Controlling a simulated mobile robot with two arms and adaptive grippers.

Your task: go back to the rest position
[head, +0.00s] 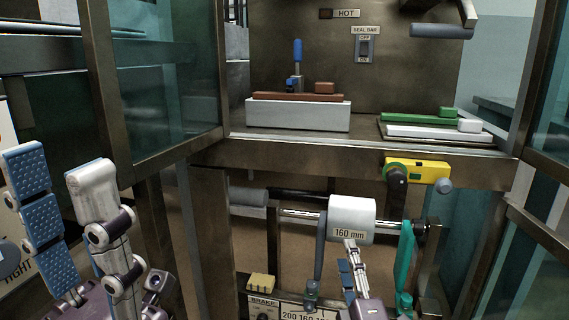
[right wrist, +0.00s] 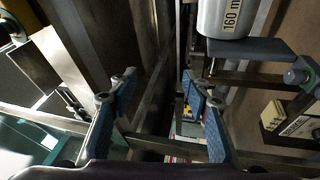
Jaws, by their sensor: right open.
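My left gripper (head: 60,165) stands upright at the lower left of the head view. Its blue-padded finger and pale finger are spread apart, with nothing visible between them. My right gripper (head: 347,250) is small and low in the head view, in front of the white roll (head: 352,214) labelled 160 mm. In the right wrist view the right gripper (right wrist: 155,85) is open, with its two blue-padded fingers apart and nothing held between them. The roll (right wrist: 224,18) shows there at the top, beyond and to the right of the fingers.
A metal shelf edge (head: 330,158) crosses above the roll. On it stand a white block with a brown top (head: 298,115) and a green and white bar set (head: 425,131). A yellow device (head: 420,170) hangs at its front. Glass panels (head: 165,75) flank the opening.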

